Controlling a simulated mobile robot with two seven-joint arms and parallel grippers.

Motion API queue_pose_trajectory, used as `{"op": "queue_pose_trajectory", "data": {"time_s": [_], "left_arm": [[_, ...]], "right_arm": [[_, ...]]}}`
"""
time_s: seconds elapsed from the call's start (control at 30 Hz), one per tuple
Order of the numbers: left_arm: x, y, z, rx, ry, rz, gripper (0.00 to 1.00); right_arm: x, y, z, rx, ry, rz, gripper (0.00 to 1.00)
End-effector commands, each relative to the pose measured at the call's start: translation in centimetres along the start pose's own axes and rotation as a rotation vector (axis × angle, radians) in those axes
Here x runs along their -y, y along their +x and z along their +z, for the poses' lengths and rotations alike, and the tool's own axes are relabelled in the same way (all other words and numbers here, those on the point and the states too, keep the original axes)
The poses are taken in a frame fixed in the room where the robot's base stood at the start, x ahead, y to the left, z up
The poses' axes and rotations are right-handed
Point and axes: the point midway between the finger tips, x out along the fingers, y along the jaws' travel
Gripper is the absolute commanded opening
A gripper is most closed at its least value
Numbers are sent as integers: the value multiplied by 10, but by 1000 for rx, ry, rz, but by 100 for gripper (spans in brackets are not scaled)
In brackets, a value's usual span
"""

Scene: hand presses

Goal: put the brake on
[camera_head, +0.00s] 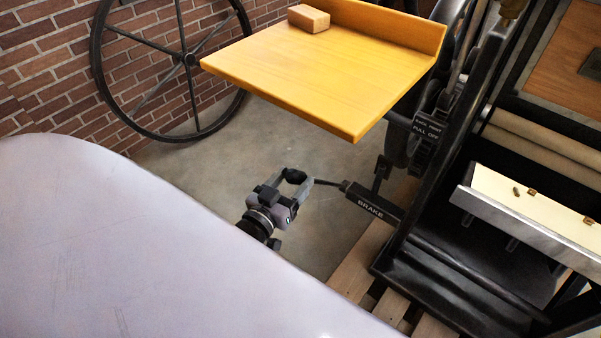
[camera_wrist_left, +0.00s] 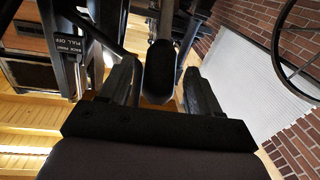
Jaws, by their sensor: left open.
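The brake lever is a dark rod that runs left from a black block marked BRAKE (camera_head: 370,206), low on the side of the press. My left gripper (camera_head: 297,178) is at the rod's left end in the head view, its jaws open. In the left wrist view a dark, rounded lever end (camera_wrist_left: 159,72) lies between the two open fingers of the left gripper (camera_wrist_left: 162,88), with a gap showing on the right. I cannot tell whether either finger touches it. My right gripper is in neither view.
A yellow wooden board (camera_head: 330,65) with a small wooden block (camera_head: 309,18) overhangs the floor above the gripper. A large spoked wheel (camera_head: 188,60) stands by the brick wall. A plate marked PULL OFF (camera_head: 428,128) is on the press. A pale rounded surface (camera_head: 130,240) fills the lower left.

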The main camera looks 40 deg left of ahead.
Motion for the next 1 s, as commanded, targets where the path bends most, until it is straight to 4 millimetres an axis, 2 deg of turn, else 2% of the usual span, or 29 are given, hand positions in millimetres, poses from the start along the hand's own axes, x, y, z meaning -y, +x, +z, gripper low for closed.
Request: {"op": "queue_pose_trajectory", "data": {"time_s": [0.1,0.3,0.63,0.67,0.83,0.87,1.0], "left_arm": [[0,17,0,0,0,1,63],[0,34,1,1,0,1,63],[0,37,1,3,1,1,63],[0,37,1,3,1,1,60],[0,37,1,3,1,1,4],[0,37,1,3,1,1,0],[0,36,2,2,1,1,0]], "right_arm": [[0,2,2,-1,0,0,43],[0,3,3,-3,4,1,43],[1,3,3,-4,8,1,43],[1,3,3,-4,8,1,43],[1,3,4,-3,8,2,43],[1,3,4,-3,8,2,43],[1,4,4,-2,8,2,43]]}}
